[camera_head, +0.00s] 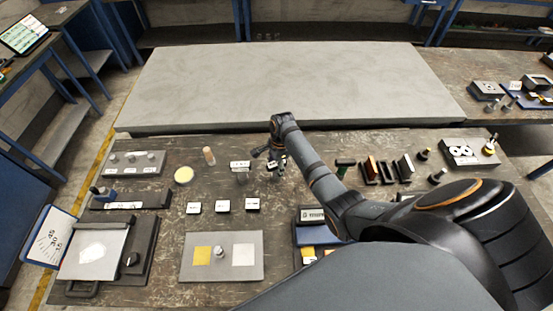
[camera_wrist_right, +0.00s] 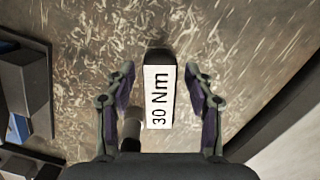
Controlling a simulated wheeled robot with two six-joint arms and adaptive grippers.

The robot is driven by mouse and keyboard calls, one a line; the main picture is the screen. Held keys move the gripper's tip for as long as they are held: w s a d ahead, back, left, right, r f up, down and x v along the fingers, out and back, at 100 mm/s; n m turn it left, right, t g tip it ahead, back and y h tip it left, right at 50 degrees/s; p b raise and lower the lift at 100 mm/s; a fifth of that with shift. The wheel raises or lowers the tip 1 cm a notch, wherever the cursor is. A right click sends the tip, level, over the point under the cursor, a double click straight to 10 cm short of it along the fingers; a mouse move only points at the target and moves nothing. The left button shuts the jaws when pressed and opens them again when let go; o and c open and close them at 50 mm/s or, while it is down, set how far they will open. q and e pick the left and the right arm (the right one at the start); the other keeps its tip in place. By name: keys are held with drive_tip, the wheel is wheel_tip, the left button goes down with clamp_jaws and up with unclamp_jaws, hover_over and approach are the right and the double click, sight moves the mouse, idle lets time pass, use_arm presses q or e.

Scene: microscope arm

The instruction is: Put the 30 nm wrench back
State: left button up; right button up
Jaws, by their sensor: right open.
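The 30 Nm wrench (camera_wrist_right: 160,95) shows in the right wrist view as a dark piece with a white label reading "30 Nm". It lies between the two fingers of my right gripper (camera_wrist_right: 160,78), which is open with a gap on both sides. A grey cylindrical part (camera_wrist_right: 131,124) is beside the label, partly hidden by the gripper. In the head view my right gripper (camera_head: 275,163) is low over the middle of the worn table and largely covers what is under it. My left gripper is not in view.
A white-labelled piece (camera_head: 240,165) stands just left of my right gripper. Several small labelled blocks (camera_head: 223,205) lie in front. Upright dark, green and orange pieces (camera_head: 371,169) stand to the right. A grey plate with yellow and white squares (camera_head: 220,270) is nearer.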

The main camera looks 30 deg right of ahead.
drive_tip(key=r, duration=0.3)
drive_tip(key=d+r, duration=0.1)
drive_tip(key=r, duration=0.3)
drive_tip(key=r+b, duration=0.1)
drive_tip(key=r, duration=0.2)
drive_tip(key=shift+d+r, duration=0.15)
drive_tip(key=shift+s, duration=0.1)
